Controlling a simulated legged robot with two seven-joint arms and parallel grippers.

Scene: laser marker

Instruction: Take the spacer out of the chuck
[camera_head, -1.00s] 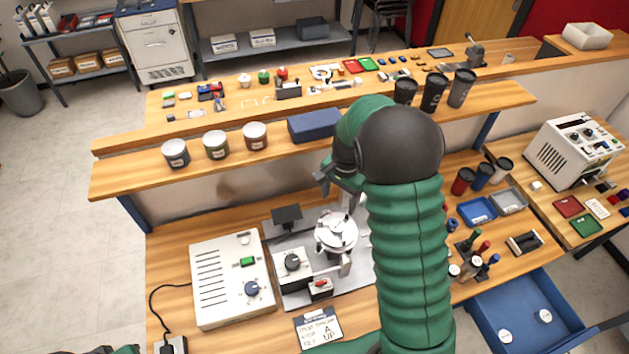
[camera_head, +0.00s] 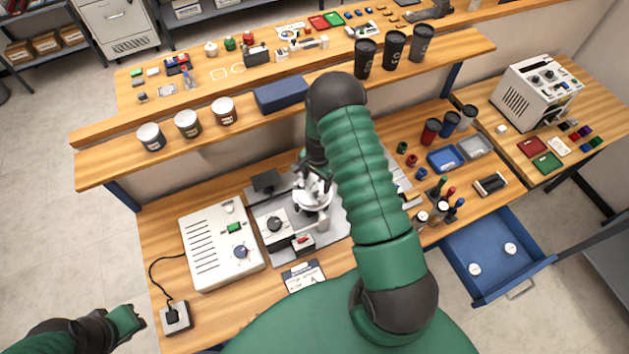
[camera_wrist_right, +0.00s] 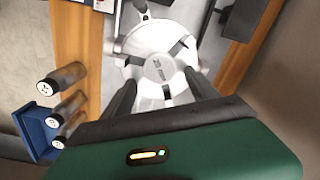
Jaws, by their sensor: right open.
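The round silver chuck (camera_head: 312,201) sits on a grey base plate on the bench, partly hidden by my right gripper and arm. In the right wrist view the chuck (camera_wrist_right: 130,45) shows dark jaws around a pale disc with small lettering, which looks like the spacer (camera_wrist_right: 160,69). My right gripper (camera_head: 316,184) is above the chuck, pointing down. In the right wrist view its two dark fingers (camera_wrist_right: 162,88) are apart, on either side of the disc's near part. I cannot tell whether they touch it. My left gripper (camera_head: 135,319) is low at the left, its fingers unclear.
A white control box (camera_head: 215,250) stands left of the chuck. A label card (camera_head: 303,277) lies in front. Small bottles (camera_head: 440,208) and a blue tray (camera_head: 445,160) are to the right. An open blue drawer (camera_head: 490,255) juts out at the lower right. A shelf with cups runs behind.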

